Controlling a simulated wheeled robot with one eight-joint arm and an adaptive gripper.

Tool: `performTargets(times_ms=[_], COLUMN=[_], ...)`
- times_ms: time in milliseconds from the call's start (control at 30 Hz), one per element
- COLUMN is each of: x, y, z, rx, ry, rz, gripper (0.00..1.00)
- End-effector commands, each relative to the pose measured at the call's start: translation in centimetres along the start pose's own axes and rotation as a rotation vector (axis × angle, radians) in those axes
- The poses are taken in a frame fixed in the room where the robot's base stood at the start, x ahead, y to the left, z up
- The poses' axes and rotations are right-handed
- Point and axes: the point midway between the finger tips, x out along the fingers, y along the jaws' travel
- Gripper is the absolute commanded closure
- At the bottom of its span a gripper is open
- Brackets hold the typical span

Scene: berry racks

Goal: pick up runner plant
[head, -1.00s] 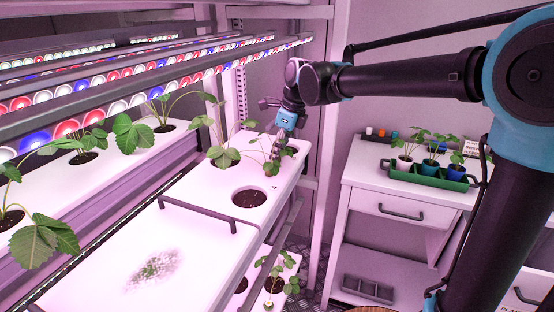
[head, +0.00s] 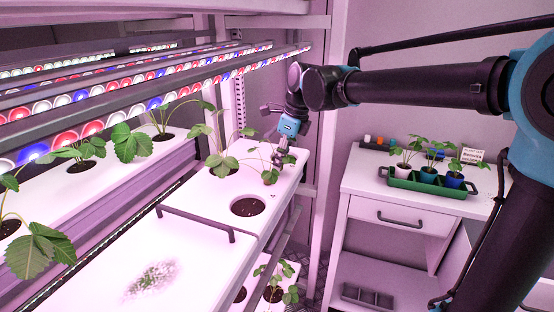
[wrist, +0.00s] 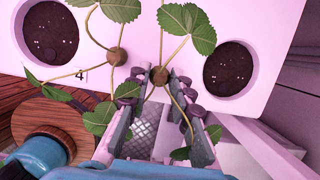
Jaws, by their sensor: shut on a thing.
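The runner plant, with green leaves, thin stems and a small brown plug (wrist: 159,76), shows in the wrist view. My gripper (wrist: 161,80) has its two fingers on either side of that plug, shut on it. Leaves hang down between and beside the fingers. A second brown plug (wrist: 116,56) with stems lies just left of the fingers, and stems seem to link the plants. In the head view my gripper (head: 281,160) is low at the far end of the white tray, beside leaves (head: 269,177). The fingertips are too small there to make out clearly.
A dark round planting hole (head: 247,206) lies in the white tray, with larger plants (head: 222,160) behind it. LED bars (head: 150,105) run above. A rack post (head: 324,120) stands close right of my gripper. A green pot carrier (head: 428,184) sits on the white cabinet.

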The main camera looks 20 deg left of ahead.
Motion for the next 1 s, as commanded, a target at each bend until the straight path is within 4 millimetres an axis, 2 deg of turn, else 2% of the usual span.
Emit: performTargets(times_ms=[100,600,800,1000], x=[-0.5,-2.3,-2.7,-2.9], y=[1.9,8.7,10.3,11.0], z=[-1.8,-8.3,-9.9,-10.5], rx=[0.000,0.000,0.000,0.000], ry=[0.000,0.000,0.000,0.000], rz=[0.000,0.000,0.000,0.000], gripper=[0.89,0.89,0.89,0.89])
